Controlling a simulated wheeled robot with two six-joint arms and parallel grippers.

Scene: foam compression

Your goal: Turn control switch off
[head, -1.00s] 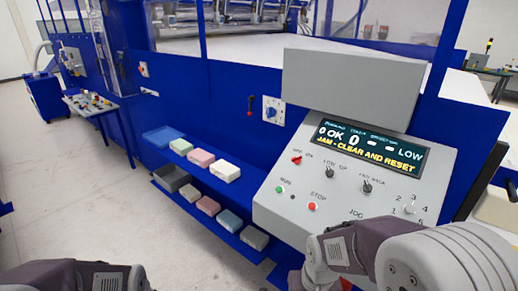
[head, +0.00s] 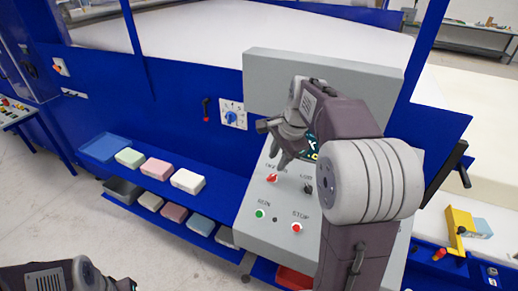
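The grey control panel (head: 251,226) stands at centre right. My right arm hides most of the display and the right part of the panel. Of my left arm only a part shows at bottom left; its gripper is out of view.
A green button (head: 260,214), a red stop button (head: 296,227) and a black knob (head: 308,189) are near the switch. A blue rotary switch (head: 232,117) is on the blue machine wall. Blue shelves (head: 134,180) with foam blocks stand left.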

